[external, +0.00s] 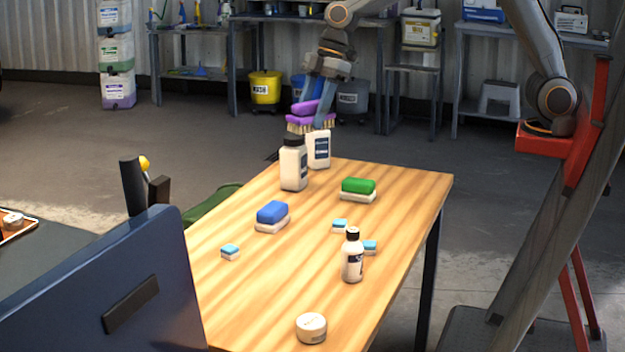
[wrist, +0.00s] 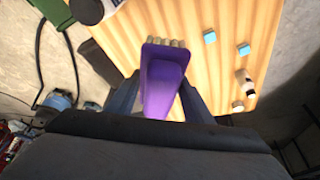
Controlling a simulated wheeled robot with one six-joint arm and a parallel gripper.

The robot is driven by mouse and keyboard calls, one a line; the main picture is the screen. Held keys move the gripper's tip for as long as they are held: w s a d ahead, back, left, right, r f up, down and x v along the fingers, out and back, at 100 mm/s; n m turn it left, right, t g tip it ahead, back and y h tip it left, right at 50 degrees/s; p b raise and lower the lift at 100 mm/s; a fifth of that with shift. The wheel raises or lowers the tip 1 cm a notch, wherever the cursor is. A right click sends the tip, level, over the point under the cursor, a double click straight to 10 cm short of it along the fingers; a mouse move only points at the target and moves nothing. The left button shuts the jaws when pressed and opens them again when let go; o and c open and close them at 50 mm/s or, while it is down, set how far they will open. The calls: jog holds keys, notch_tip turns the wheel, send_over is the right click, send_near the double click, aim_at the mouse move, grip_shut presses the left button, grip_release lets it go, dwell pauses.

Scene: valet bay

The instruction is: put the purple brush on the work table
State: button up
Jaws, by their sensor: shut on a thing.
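The purple brush (external: 305,109) has a purple body and pale bristles pointing down. My gripper (external: 317,103) is shut on it and holds it up at the far end of the work table (external: 395,230), close above or behind two white bottles there. The wrist view shows the brush (wrist: 163,85) between the two fingers of my gripper (wrist: 160,97), with the wooden table top (wrist: 200,15) beyond it. I cannot tell whether the brush is over the table or just past its edge.
A black-capped white bottle (external: 293,167) and another white bottle (external: 318,150) crowd the far end. A green sponge (external: 358,186), blue sponge (external: 272,213), small blue-white blocks (external: 230,252), a small bottle (external: 352,257) and a round tub (external: 311,328) stand elsewhere. The front-left table top is clear.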

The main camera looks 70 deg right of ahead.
jog(key=s+a+n+g, duration=0.1)
jog(key=s+a+n, duration=0.25)
jog(key=a, duration=0.95)
jog(key=n+g, duration=0.1)
jog(key=n, duration=0.2)
send_over(307, 263)
jog(key=d, duration=0.2)
jog(key=shift+m+y, duration=0.25)
jog(key=shift+y, duration=0.05)
notch_tip(307, 263, down, 17)
jog(key=shift+a+f+p, duration=0.1)
jog(key=shift+p, duration=0.75)
jog(key=shift+f+p, duration=0.4)
jog(key=shift+f, duration=1.85)
jog(key=shift+f, duration=0.15)
jog(key=o, duration=1.1)
